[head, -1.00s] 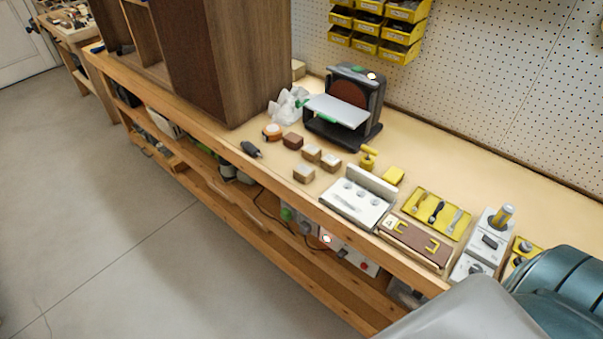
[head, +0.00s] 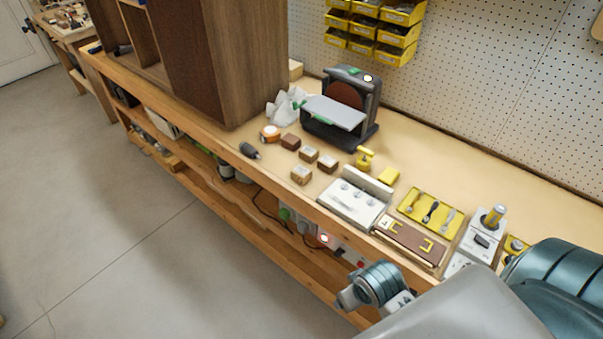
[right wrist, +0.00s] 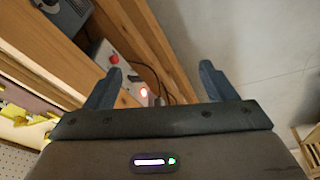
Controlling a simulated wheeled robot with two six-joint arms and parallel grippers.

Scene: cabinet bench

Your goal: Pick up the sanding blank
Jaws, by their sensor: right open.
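Several small wooden blocks lie on the bench left of the white holed fixture: a front block (head: 301,175), a middle block (head: 308,154), a right block (head: 328,163) and a darker reddish block (head: 290,141). I cannot tell for sure which is the sanding blank. My right gripper (right wrist: 160,72) is open and empty in the right wrist view, its two fingers wide apart below bench level, with shelf boards and floor behind. In the head view my right wrist shows in front of the bench's front edge, apart from the blocks. My left gripper is not in view.
A disc sander (head: 343,107) stands behind the blocks, with a tall brown cabinet (head: 225,65) to the left. The white fixture (head: 354,200), a yellow tool tray (head: 431,213) and a brown board (head: 411,240) line the bench's right. The bench's front edge lies between my wrist and the blocks.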

